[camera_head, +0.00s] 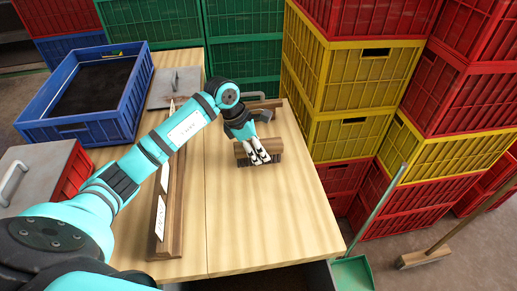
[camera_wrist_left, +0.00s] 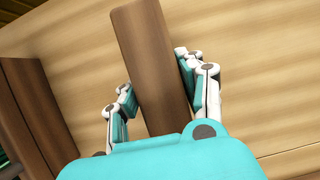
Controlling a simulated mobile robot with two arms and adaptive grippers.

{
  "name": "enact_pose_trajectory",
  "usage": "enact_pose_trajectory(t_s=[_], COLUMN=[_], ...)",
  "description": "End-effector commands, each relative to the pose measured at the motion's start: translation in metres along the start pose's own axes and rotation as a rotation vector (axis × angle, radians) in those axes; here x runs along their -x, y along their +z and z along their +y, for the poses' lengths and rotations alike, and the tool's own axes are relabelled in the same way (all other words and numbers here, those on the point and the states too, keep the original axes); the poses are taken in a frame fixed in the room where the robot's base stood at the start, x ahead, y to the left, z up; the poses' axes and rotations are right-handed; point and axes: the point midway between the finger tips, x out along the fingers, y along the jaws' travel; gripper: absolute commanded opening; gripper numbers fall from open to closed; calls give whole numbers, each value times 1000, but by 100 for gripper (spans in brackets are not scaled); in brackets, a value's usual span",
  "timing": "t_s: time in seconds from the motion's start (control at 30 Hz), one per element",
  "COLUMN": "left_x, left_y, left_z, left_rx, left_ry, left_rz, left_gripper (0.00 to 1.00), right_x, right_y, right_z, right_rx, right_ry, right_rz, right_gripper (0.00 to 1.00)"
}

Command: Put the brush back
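A wooden brush (camera_head: 242,149) with dark bristles is near the right side of the light wooden table (camera_head: 230,210). Its brown wooden back (camera_wrist_left: 148,55) runs through the middle of the left wrist view. My left gripper (camera_head: 261,158) is over the brush. In the left wrist view its fingers (camera_wrist_left: 157,78) straddle the brush back, with slim gaps showing beside it, so it looks open around the brush. I cannot tell whether a fingertip touches the wood. My right gripper is not in view.
A brown wooden piece (camera_wrist_left: 30,115) lies beside the brush. A long wooden strip with white labels (camera_head: 162,215) lies on the table. A blue crate (camera_head: 130,110) stands left. Yellow crates (camera_head: 345,85) are stacked beyond the right edge. The table's front right is clear.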

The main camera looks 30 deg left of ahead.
Motion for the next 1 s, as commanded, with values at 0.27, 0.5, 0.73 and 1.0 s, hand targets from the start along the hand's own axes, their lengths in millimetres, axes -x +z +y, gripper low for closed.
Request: enact_pose_trajectory(t_s=[0.27, 0.5, 0.73, 1.0], left_x=[0, 7, 49, 103], left_y=[0, 2, 1, 2], left_z=[0, 0, 1, 1], left_rx=[0, 0, -1, 0], left_ry=[0, 1, 5, 4], left_rz=[0, -1, -1, -1], left_gripper=[59, 59, 59, 59], right_x=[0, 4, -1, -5], right_y=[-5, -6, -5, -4], right_z=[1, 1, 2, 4], right_rx=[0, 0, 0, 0], right_ry=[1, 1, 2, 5], right_rz=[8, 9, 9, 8], right_gripper=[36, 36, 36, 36])
